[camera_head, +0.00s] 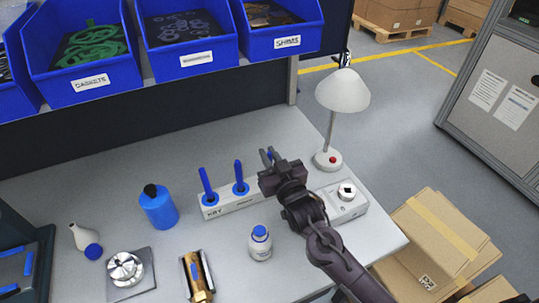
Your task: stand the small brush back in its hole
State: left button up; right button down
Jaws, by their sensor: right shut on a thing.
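A white rack (231,203) with dark lettering on its front stands mid-table. Two blue-handled tools (208,186) (240,177) stand upright in its holes. My right gripper (268,156) is above the right end of the rack, its fingers pointing up and away in the picture. It is shut on the small brush, which is mostly hidden by the fingers; only a little blue-grey shows there. The rack's right end is partly covered by the gripper and arm, so I cannot see a hole there. My left gripper is not in view.
A white lamp (343,91) and a white device with a knob (347,192) stand at the right. Blue bins (86,83) hang behind.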

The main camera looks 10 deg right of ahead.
jog(key=shift+f, duration=0.3)
jog(key=c, duration=1.4)
grip_release()
jog(key=shift+o, duration=0.2)
jog(key=s+d+b, duration=0.1)
jog(key=s+b, duration=0.1)
jog(key=s, duration=0.5)
jog(key=shift+s+d, duration=0.25)
jog(key=shift+s, duration=0.1)
